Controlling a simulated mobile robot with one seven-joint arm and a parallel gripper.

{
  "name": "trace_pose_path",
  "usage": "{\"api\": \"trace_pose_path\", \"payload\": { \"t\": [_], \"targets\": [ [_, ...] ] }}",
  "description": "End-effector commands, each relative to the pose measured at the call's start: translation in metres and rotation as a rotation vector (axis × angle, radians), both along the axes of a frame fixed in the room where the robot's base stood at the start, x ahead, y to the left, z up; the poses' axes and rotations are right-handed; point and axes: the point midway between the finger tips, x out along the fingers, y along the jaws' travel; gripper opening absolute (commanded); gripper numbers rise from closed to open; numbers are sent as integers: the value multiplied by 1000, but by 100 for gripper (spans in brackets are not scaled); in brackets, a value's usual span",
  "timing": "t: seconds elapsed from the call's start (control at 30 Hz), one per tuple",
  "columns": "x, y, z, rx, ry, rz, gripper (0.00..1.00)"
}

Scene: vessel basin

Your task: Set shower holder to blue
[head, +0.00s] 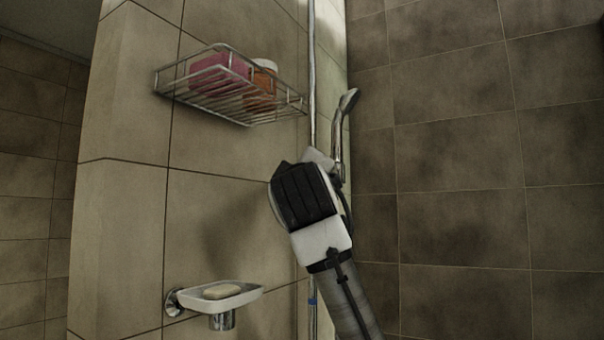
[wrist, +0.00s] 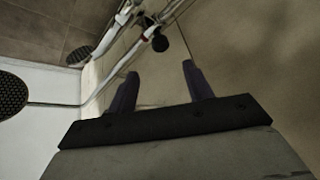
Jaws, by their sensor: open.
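The shower rail (head: 312,60) is a thin vertical chrome pipe on the tiled wall. A blue mark (head: 312,299) shows low on it. The hand shower (head: 346,105) sits right of the rail. In the head view my wrist hides the holder. In the wrist view the rail (wrist: 182,12) runs diagonally beyond my gripper (wrist: 157,69). What looks like the shower holder, with a round black knob (wrist: 160,43), is on the rail beside a small red mark (wrist: 147,32). My gripper is open and empty, its fingers apart, short of the knob.
A wire shelf (head: 215,105) with a pink item and an orange bottle juts out at upper left. A white soap dish (head: 235,297) with soap juts out at lower left. A large round shower head (wrist: 12,95) shows in the wrist view. The right wall is bare.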

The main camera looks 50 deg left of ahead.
Motion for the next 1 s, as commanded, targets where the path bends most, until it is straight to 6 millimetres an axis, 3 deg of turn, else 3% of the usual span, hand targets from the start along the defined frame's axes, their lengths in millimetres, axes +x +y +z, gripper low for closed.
{"api": "trace_pose_path", "payload": {
  "t": [0.6,1.0],
  "targets": [
    [75,84,27,0,3,-2,51],
    [86,96,28,2,1,-1,51]
  ]
}}
